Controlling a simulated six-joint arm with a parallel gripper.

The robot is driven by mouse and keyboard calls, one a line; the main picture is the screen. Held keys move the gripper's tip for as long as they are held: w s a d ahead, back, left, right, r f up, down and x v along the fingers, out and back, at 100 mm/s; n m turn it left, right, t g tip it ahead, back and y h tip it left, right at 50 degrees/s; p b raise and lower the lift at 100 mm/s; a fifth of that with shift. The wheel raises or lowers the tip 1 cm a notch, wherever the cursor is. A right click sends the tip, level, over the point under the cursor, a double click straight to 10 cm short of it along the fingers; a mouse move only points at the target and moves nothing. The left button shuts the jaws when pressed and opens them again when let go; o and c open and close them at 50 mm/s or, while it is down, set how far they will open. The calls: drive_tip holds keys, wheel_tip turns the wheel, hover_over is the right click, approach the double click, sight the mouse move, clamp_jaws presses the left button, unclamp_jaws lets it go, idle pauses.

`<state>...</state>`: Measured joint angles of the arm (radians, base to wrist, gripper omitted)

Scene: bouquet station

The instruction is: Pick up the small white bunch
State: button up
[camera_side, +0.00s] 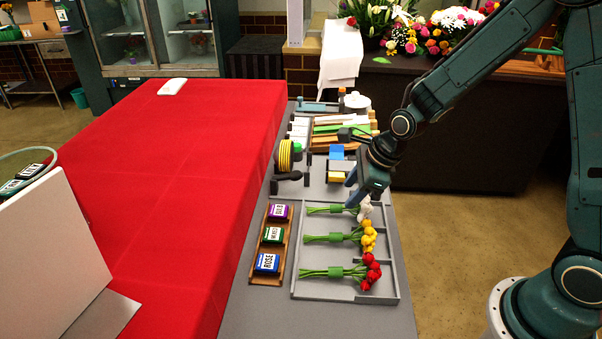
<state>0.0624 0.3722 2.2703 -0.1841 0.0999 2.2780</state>
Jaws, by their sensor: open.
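The small white bunch (364,209) lies at the far end of a grey tray (398,265), with its green stems pointing left. My gripper (353,192) is open and points down right at the white bunch, just above or around its stems near the flower heads. The gripper partly hides the bunch, and I cannot tell whether the fingers touch it.
A yellow bunch (369,238) and a red bunch (371,271) lie nearer in the same tray. A wooden holder (257,279) with labelled blocks stands left of the tray. Ribbon spools (286,155) and wrapping paper lie behind. The red-covered table (180,170) is mostly clear.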

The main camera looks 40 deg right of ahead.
sight(339, 206)
drive_tip(key=shift+w+a+f, duration=0.1)
drive_tip(key=shift+w+f, duration=0.2)
drive_tip(key=shift+f, duration=0.35)
drive_tip(key=shift+x, duration=2.55)
clamp_jaws()
